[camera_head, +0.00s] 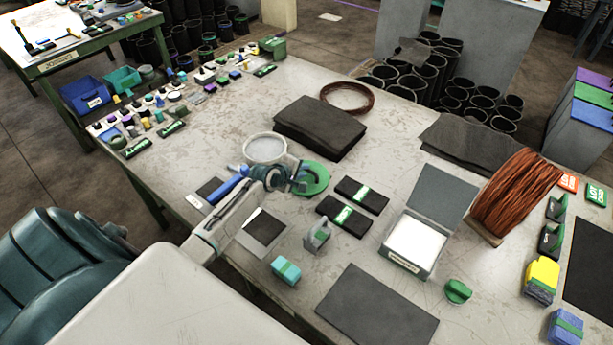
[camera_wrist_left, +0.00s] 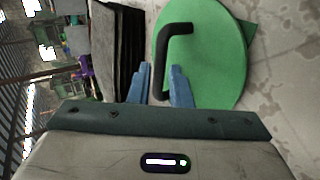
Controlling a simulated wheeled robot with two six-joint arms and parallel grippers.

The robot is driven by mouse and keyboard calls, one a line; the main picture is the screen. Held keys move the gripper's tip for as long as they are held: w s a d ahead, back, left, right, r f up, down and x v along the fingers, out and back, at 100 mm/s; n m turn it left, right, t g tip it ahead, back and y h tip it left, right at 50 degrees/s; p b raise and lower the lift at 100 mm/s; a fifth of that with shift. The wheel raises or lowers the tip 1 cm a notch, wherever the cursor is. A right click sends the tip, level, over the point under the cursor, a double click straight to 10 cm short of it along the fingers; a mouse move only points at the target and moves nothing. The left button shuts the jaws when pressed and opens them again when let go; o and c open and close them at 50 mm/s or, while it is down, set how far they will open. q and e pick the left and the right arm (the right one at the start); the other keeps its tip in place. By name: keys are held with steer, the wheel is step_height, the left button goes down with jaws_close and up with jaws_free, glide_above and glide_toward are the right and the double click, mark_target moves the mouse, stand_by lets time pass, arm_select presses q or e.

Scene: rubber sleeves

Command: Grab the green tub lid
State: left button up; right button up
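The green tub lid (camera_head: 317,181) is a flat green disc on the table beside the white round tub. In the left wrist view the lid (camera_wrist_left: 215,60) shows a bent black handle (camera_wrist_left: 175,30). My left gripper (camera_head: 298,180) is at the lid's left side in the head view and covers part of it. In the left wrist view its blue fingers (camera_wrist_left: 160,80) stand apart, with one leg of the handle between them. A narrow gap shows beside the handle, so the fingers look open around it. My right gripper is not in view.
The white tub (camera_head: 265,149) stands just behind my left gripper. Dark sheets (camera_head: 320,127) are stacked behind the lid. Black packs with green labels (camera_head: 345,215) lie right of it, near an open grey box (camera_head: 408,262). A copper wire spool (camera_head: 515,195) stands far right.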

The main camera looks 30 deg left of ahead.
arm_select(q)
steer(key=x, duration=0.3)
steer(key=shift+w+f, duration=0.15)
steer(key=shift+w, duration=0.05)
steer(key=c, duration=0.3)
jaws_close()
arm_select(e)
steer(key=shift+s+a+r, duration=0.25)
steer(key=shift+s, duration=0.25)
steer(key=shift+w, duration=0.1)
